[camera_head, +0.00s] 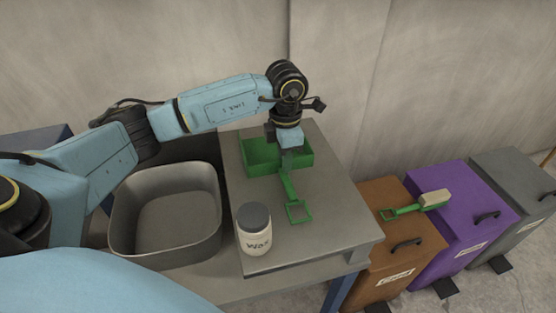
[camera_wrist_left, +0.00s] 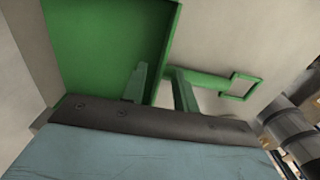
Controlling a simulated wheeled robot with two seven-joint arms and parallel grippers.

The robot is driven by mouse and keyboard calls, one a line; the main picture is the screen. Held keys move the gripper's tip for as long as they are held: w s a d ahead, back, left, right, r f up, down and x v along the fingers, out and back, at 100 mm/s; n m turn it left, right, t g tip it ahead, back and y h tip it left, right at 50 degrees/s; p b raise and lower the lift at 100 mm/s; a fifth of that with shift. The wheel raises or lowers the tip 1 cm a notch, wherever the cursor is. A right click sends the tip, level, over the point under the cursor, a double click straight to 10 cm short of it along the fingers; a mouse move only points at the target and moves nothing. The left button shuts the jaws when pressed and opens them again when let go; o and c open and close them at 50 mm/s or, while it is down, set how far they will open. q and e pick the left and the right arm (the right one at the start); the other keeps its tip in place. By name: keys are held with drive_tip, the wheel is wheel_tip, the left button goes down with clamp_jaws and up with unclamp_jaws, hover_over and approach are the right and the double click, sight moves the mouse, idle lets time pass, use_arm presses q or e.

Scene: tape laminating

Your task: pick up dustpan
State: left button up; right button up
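The green dustpan (camera_head: 257,153) lies on the grey table top near its back edge, with its handle (camera_head: 290,193) pointing toward the front. My left gripper (camera_head: 288,152) reaches down over the dustpan, where the handle meets the pan. In the left wrist view, the dustpan (camera_wrist_left: 105,45) fills the upper left, and its rear wall runs down between the two fingers of my left gripper (camera_wrist_left: 160,88). The fingers are apart, one on each side of that wall; contact is not clear. Their tips are partly hidden in the head view. My right gripper is not in view.
A white wax jar (camera_head: 254,232) with a grey lid stands at the table front. A grey basin (camera_head: 122,228) sits to the left. Brown (camera_head: 395,240), purple (camera_head: 462,215) and grey (camera_head: 515,180) bins stand right. A green-handled brush (camera_head: 434,199) lies on the bins. A wall rises behind.

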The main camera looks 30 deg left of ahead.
use_arm(q)
clamp_jaws()
idle(0.4)
